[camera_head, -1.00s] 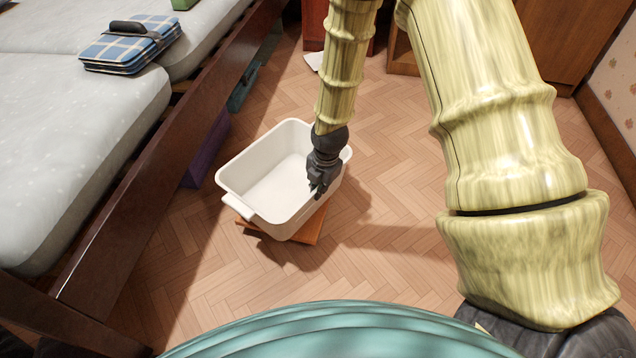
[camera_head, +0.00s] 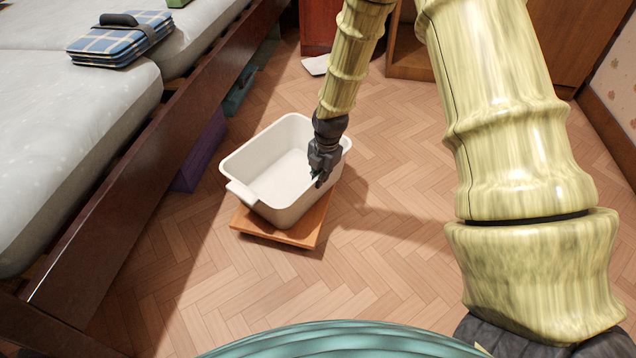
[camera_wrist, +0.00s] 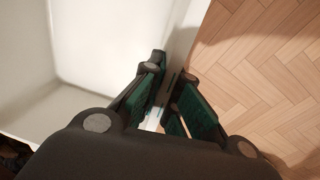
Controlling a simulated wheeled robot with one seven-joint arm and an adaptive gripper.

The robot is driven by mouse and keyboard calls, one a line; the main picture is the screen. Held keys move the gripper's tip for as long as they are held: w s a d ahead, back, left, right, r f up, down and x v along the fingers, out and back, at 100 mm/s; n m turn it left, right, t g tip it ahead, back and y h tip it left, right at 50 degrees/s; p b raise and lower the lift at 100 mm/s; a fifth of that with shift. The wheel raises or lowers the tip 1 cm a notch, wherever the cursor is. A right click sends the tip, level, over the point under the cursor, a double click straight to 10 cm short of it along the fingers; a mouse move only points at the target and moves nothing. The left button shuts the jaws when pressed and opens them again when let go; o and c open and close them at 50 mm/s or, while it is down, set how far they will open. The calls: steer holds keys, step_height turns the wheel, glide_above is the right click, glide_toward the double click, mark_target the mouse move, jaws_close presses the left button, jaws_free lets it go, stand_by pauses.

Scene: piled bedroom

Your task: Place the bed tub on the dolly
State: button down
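The bed tub (camera_head: 256,206), a white rectangular tub with a handle lip at its near left end, is upright over the dolly (camera_head: 272,236), a flat orange-brown wooden platform. The dolly shows along the tub's near and right sides. The tub looks low against it, but I cannot tell whether its whole base touches. My gripper (camera_head: 319,180) is at the tub's right wall. In the wrist view, my gripper (camera_wrist: 168,92) has its green-padded fingers on both sides of the white wall, closed on it. The tub (camera_wrist: 100,45) looks empty.
A bed with a dark wooden side rail (camera_head: 140,170) runs along the left. A purple box (camera_head: 202,152) is beneath its edge. A blue plaid case (camera_head: 120,42) lies on the mattress. A white paper (camera_head: 315,65) lies on the floor behind. The parquet right and front is clear.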

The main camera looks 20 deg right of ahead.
steer(key=shift+f, duration=0.2)
steer(key=c, duration=1.6)
jaws_free()
steer(key=shift+f, duration=0.1)
steer(key=shift+c, duration=0.2)
step_height(320, 180, up, 12)
steer(key=s+p, duration=0.1)
steer(key=p, duration=0.7)
steer(key=s+a+f+m, duration=0.2)
steer(key=s+f+m, duration=0.3)
steer(key=s+f, duration=0.25)
steer(key=s+a+f+m, duration=0.3)
steer(key=s+f+m, duration=0.3)
steer(key=s+f, duration=0.15)
steer(key=s+a+f+m, duration=0.1)
steer(key=s+f+m, duration=0.2)
steer(key=s+m, duration=0.3)
steer(key=s+f+m+g, duration=0.1)
steer(key=s+f+m, duration=0.2)
steer(key=s+m, duration=0.4)
steer(key=s, duration=0.8)
steer(key=shift+a+f+h, duration=0.25)
steer(key=shift+a+h, duration=0.05)
steer(key=shift+a, duration=0.1)
